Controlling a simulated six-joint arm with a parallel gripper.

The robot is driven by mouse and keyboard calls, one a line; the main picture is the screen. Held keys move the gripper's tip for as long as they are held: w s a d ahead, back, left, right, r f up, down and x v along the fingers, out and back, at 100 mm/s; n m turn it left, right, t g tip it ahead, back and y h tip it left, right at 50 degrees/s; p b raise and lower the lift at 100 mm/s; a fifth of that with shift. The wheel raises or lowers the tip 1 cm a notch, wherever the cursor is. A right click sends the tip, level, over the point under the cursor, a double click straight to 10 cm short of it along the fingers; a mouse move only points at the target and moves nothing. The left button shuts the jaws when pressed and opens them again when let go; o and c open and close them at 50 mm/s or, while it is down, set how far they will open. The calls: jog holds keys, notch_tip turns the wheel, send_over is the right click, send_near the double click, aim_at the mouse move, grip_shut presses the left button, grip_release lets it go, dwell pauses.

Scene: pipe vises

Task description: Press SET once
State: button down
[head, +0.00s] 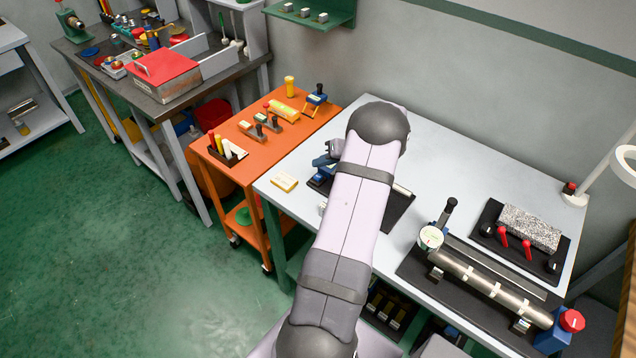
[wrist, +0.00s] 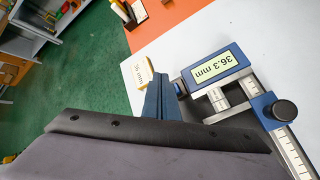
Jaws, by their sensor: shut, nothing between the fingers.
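A blue digital caliper (wrist: 217,68) lies on the pale bench in the wrist view, its lit display reading 36.3 mm. A black round knob (wrist: 285,110) and a steel scale sit at its right. My gripper (wrist: 161,80) is shut and empty, its blue fingers just left of the display housing. I cannot tell whether the fingertips touch it. No button marked SET can be made out. In the head view my arm covers most of the caliper (head: 321,177), and the fingertips cannot be made out there.
A cream labelled block (head: 284,182) lies left of the caliper, close beside the fingers in the wrist view (wrist: 143,71). A steel pipe (head: 490,283) on a black base and a granite block (head: 529,228) stand at the right. An orange cart (head: 235,169) adjoins the bench.

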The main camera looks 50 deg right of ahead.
jog(key=shift+f+b, duration=0.45)
jog(key=shift+f, duration=0.8)
jog(key=shift+f, duration=0.2)
dwell(1.1)
jog(key=shift+f, duration=0.25)
jog(key=shift+f+b, duration=0.4)
jog(key=shift+f, duration=0.05)
dwell(1.1)
jog(key=shift+r, duration=0.1)
jog(key=shift+r+p, duration=0.8)
jog(key=shift+p, duration=0.05)
jog(key=shift+r, duration=0.1)
notch_tip(320, 180, up, 5)
jog(key=p, duration=0.4)
